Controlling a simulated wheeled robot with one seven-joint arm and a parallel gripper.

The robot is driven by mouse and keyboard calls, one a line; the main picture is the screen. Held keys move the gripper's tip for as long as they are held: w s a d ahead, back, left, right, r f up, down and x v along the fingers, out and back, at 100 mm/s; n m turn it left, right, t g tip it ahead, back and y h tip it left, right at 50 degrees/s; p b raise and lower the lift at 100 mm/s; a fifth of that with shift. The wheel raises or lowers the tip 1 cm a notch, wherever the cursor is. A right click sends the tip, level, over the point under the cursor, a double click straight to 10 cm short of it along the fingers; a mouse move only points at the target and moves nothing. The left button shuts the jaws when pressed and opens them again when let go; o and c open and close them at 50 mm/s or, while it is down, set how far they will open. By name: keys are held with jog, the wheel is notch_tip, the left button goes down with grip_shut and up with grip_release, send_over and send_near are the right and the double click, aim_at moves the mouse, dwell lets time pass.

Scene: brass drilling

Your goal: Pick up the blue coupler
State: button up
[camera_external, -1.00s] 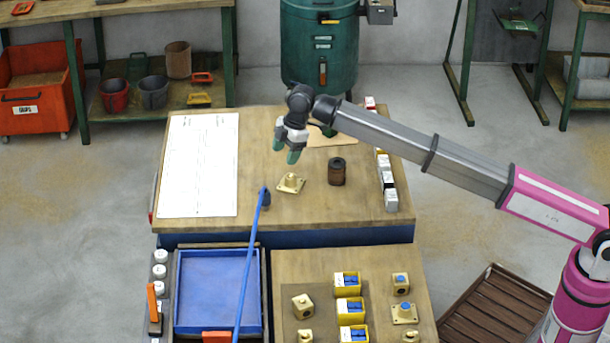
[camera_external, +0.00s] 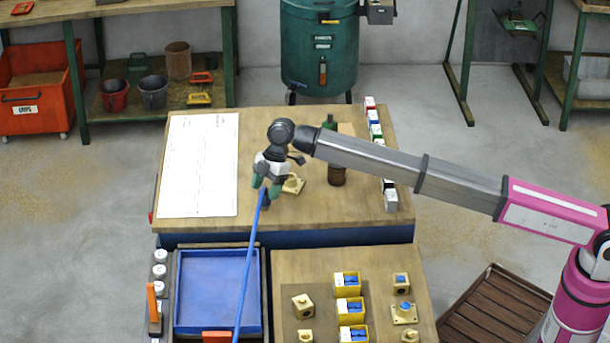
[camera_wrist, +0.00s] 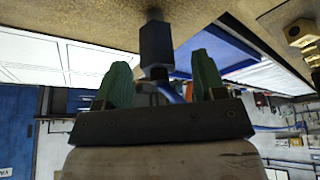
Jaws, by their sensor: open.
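The blue coupler (camera_external: 265,201) stands on the wooden bench at the upper end of a blue hose (camera_external: 247,265). My gripper (camera_external: 266,186) is just over and around the coupler's top, with its green fingers apart. In the wrist view, which looks upside down, the dark blue coupler (camera_wrist: 156,45) shows between the two green fingertips (camera_wrist: 161,72). Gaps show on both sides, and no finger visibly touches it. The hose (camera_wrist: 172,95) leaves it between the fingers. In the external view, the fingers hide part of the coupler.
A brass flanged part (camera_external: 293,184) sits just right of my gripper, and a brown cylinder (camera_external: 337,177) stands beyond it. A white sheet (camera_external: 198,165) lies to the left. Small boxes (camera_external: 389,190) line the right edge. A blue tray (camera_external: 217,290) is in front.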

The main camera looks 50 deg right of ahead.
aim_at(264, 191)
jog(key=x, duration=0.3)
jog(key=shift+a+f, duration=0.15)
jog(key=shift+f, duration=0.05)
jog(key=c, duration=1)
jog(key=shift+r, duration=0.15)
jog(key=shift+c, duration=0.2)
